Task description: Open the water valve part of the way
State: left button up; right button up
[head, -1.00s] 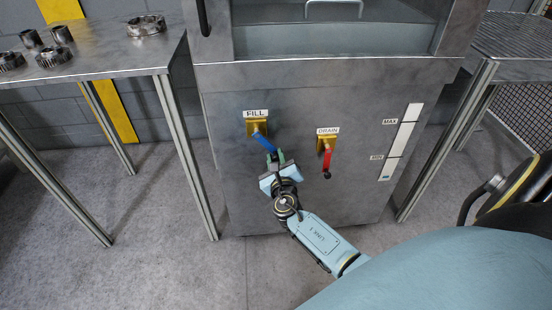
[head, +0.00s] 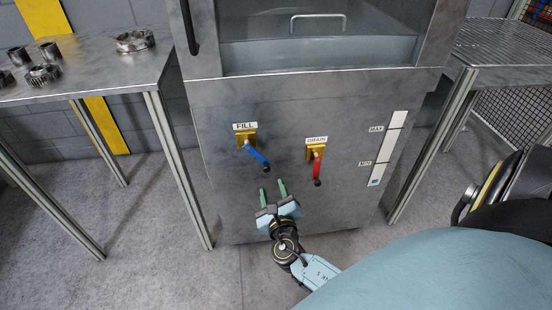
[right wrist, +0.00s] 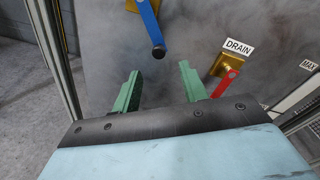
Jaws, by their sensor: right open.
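The blue lever (head: 257,155) of the valve under the FILL label (head: 245,126) slants down to the right from its brass body (head: 246,138). It also shows in the right wrist view (right wrist: 149,22), with its dark end knob above the gap between my fingers. The red lever (head: 317,167) under the DRAIN label (head: 317,141) hangs almost straight down. My right gripper (head: 273,189) is open and empty, with its green fingers apart, just below the blue lever's end and not touching it. My left gripper is not in view.
The valves sit on the front of a grey metal cabinet (head: 220,195) with a level gauge (head: 388,145) at its right. A metal table (head: 95,72) with several gears stands at left, and a wire-topped table (head: 500,48) at right. Floor in front is open.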

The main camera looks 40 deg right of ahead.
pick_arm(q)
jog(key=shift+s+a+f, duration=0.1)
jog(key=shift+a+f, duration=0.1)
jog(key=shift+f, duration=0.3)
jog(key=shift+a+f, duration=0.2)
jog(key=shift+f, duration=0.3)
pick_arm(e)
jog(key=shift+v, duration=2.1)
